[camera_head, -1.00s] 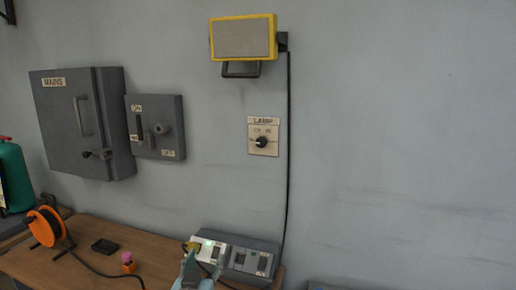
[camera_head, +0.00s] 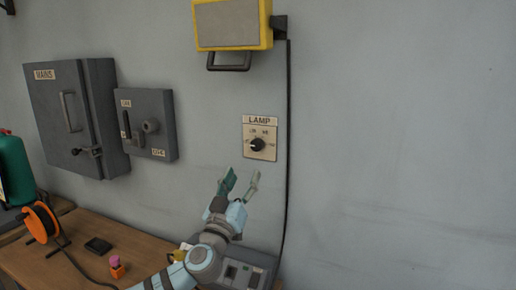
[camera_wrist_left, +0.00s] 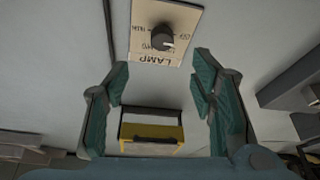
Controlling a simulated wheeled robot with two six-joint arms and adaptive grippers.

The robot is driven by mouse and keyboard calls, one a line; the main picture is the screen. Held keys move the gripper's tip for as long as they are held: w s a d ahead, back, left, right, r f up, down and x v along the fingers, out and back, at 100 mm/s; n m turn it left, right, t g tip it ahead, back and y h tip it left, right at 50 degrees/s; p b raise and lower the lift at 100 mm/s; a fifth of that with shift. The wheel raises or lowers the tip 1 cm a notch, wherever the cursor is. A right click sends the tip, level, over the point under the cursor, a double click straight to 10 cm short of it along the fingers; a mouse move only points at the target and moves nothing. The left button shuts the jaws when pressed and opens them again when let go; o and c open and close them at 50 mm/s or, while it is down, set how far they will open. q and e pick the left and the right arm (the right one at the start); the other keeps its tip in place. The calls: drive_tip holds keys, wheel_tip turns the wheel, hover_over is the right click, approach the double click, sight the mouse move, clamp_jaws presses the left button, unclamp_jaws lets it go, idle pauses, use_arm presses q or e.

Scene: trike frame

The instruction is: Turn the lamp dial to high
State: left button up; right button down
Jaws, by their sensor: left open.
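The lamp dial (camera_head: 257,145) is a round black knob on a cream plate (camera_head: 261,121) marked LAMP on the wall. In the left wrist view, the knob (camera_wrist_left: 163,38) and plate (camera_wrist_left: 183,13) appear upside down, with a pale mark on the knob's right side. The exact setting is too small to read surely. My left gripper (camera_head: 241,175) is open and empty, just below the plate and apart from it. In the left wrist view its spread green fingers (camera_wrist_left: 160,72) frame bare wall, with the knob beyond their tips. My right gripper is not in view.
The yellow-framed lamp (camera_head: 233,24) hangs above the dial, and a black cable (camera_head: 288,150) runs down the wall to its right. Grey MAINS (camera_head: 75,118) and switch (camera_head: 147,124) boxes are at left. A wooden bench (camera_head: 55,262) lies below. The right wall is clear.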

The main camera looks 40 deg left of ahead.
sight(256, 148)
use_arm(q)
drive_tip(key=p+x, duration=0.3)
drive_tip(key=x, duration=0.8)
drive_tip(key=shift+w+a+p, duration=0.3)
drive_tip(key=shift+p, duration=0.05)
drive_tip(key=shift+s+r, duration=0.1)
drive_tip(key=shift+s, duration=0.1)
drive_tip(key=shift+w, duration=0.1)
drive_tip(key=c, duration=1.1)
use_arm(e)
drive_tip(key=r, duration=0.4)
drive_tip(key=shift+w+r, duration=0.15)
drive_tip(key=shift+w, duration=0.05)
